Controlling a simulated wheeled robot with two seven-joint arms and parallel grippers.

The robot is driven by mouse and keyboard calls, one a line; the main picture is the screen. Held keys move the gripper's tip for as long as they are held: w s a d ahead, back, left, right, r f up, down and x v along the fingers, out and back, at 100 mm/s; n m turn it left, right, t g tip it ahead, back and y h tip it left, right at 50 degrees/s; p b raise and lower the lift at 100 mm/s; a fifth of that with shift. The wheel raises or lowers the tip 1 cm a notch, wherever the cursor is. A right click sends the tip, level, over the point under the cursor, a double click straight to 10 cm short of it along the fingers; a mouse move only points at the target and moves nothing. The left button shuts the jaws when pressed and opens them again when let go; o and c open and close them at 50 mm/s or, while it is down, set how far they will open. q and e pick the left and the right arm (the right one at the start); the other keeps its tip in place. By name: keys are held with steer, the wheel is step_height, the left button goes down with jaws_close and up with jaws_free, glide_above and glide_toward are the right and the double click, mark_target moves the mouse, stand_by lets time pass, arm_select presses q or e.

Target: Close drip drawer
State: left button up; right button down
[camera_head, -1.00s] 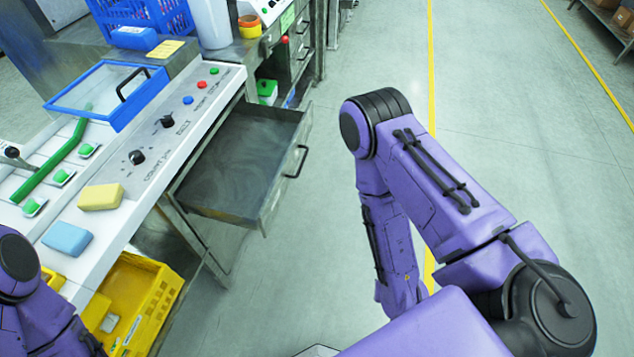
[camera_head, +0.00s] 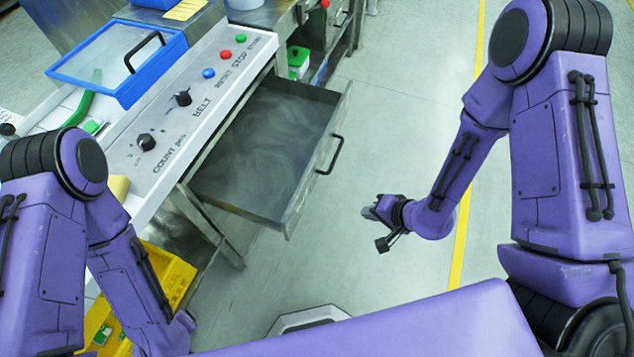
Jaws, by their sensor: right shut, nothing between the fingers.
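The drip drawer (camera_head: 262,150) is a grey metal tray pulled well out from under the control panel. Its inside looks empty, with pale smears on the bottom. Its front carries a black bar handle (camera_head: 331,155) that faces right, toward the open floor. My right gripper (camera_head: 372,212) is shut and empty, over the floor to the right of and a little below the drawer front, apart from it. My left arm is at the lower left, over the panel's near end; its gripper is out of the picture.
The control panel (camera_head: 165,125) with knobs and coloured buttons lies left of the drawer. A blue-framed clear lid (camera_head: 118,60) is behind it. A yellow crate (camera_head: 165,275) stands below the panel. The floor right of the drawer is clear.

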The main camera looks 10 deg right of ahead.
steer(key=w+a+r+n+y+b, duration=0.1)
steer(key=w+a+r+y+b, duration=0.1)
steer(key=w+r+y, duration=0.3)
arm_select(q)
steer(key=shift+s+f+b, duration=0.25)
steer(key=shift+f+b, duration=0.35)
steer(key=shift+f, duration=0.75)
steer(key=shift+s+f+b, duration=0.2)
steer(key=shift+f+b, duration=0.4)
steer(key=shift+f, duration=0.75)
arm_select(e)
steer(key=h, duration=0.2)
glide_toward(308, 187)
steer(key=shift+n+g, duration=0.3)
steer(key=shift+g, duration=0.1)
steer(key=shift+w+d+x, duration=0.15)
steer(key=shift+x, duration=1.4)
steer(key=shift+w+d+x, duration=0.1)
steer(key=shift+w+x, duration=0.05)
steer(key=shift+x, duration=1.4)
